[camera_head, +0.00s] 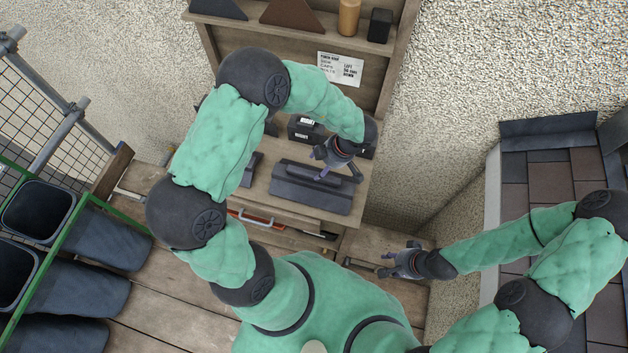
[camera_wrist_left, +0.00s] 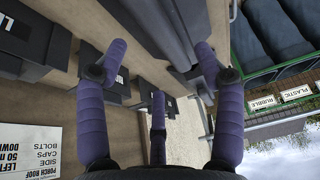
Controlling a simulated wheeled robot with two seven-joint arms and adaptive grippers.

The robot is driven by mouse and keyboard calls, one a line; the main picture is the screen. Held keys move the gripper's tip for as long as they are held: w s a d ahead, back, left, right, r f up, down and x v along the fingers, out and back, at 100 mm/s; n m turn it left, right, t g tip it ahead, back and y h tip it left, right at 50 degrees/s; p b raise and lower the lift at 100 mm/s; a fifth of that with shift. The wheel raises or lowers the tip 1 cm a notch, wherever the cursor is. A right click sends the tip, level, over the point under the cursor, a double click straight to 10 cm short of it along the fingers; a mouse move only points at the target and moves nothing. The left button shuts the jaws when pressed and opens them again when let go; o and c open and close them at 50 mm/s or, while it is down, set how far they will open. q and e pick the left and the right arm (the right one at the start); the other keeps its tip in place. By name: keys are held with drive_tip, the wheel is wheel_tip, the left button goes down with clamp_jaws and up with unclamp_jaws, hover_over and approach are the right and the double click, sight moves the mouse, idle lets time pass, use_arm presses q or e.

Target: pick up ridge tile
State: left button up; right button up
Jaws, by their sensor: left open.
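The ridge tile (camera_head: 310,190), a long dark grey piece with a raised ridge, lies on the wooden workbench near its front edge. My left gripper (camera_head: 325,164) is over the tile's back side, open and empty, partly covering it from the head. In the left wrist view, the long grey tile (camera_wrist_left: 166,24) shows at the top, beyond the spread purple fingers of my left gripper (camera_wrist_left: 160,56). I cannot tell whether any finger touches it. My right gripper (camera_head: 397,262) is to the right of the bench front, away from the tile, with its fingers apart and nothing between them.
Black boxes (camera_head: 303,131) stand behind the tile. A printed notice (camera_head: 341,69) is on the back board. The shelf above holds dark triangular pieces, a brown bottle (camera_head: 348,17) and a black box. Dark bins (camera_head: 38,210) stand left; a tiled roof (camera_head: 527,188) is right.

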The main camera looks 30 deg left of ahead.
sight(316, 171)
use_arm(q)
drive_tip(key=shift+x, duration=0.85)
drive_tip(key=shift+b+x, duration=0.9)
drive_tip(key=shift+x, duration=1.4)
drive_tip(key=shift+d, duration=0.1)
drive_tip(key=shift+c, duration=0.3)
clamp_jaws()
drive_tip(key=shift+w+r, duration=0.1)
